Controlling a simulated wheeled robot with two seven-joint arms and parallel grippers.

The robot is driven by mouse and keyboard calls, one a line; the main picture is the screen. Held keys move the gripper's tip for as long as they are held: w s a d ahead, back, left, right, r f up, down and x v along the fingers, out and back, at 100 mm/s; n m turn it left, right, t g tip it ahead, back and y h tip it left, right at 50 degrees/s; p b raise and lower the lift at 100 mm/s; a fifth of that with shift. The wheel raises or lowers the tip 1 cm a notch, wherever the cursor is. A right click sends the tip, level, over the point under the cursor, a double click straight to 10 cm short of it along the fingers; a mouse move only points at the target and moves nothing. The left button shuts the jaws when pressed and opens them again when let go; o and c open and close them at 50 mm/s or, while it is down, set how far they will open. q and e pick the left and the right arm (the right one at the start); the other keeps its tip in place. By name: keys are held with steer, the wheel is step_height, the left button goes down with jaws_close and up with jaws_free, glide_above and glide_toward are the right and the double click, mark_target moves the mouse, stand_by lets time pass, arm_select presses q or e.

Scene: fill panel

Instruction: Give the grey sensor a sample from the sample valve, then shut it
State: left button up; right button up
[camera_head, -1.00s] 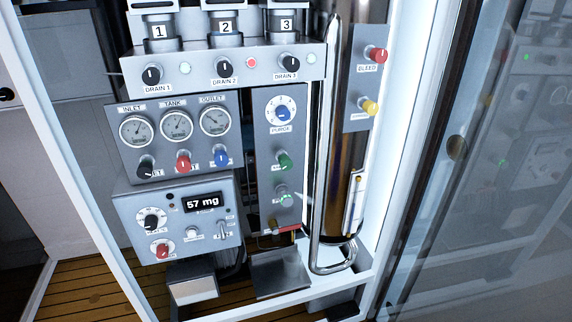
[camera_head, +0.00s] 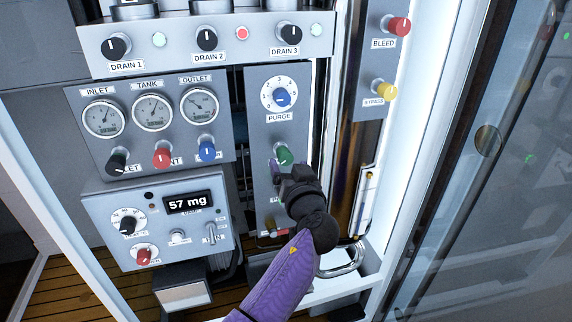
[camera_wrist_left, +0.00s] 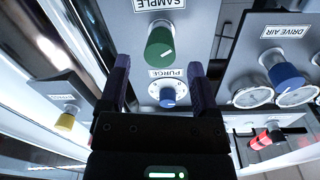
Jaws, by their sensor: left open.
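The sample valve is a green knob (camera_head: 283,155) on the narrow grey panel; its SAMPLE label appears upside down in the left wrist view, by the knob (camera_wrist_left: 160,45). My left gripper (camera_head: 278,172) is open in front of this panel, just below the knob in the head view. In the wrist view its two fingers (camera_wrist_left: 158,66) stand apart on either side of the knob's line, with nothing held. A grey instrument box (camera_head: 105,215) shows "57 mg" on its display (camera_head: 189,202). I cannot tell whether it is the grey sensor. My gripper hides the panel's lower part. My right gripper is not in view.
The blue PURGE knob (camera_head: 281,97) is above the green knob. Red (camera_head: 161,157) and blue (camera_head: 207,150) knobs sit under the gauges at left. BLEED (camera_head: 399,26) and BYPASS (camera_head: 386,91) knobs are at right. A white frame post and glass door stand farther right.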

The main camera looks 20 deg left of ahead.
mark_target(286, 161)
arm_select(q)
steer(key=x, duration=0.2)
steer(key=shift+w+a+f+b, duration=0.2)
steer(key=shift+w+a+b, duration=0.1)
steer(key=shift+b, duration=0.1)
steer(key=shift+w+a+r, duration=0.15)
steer(key=shift+w, duration=0.2)
jaws_close()
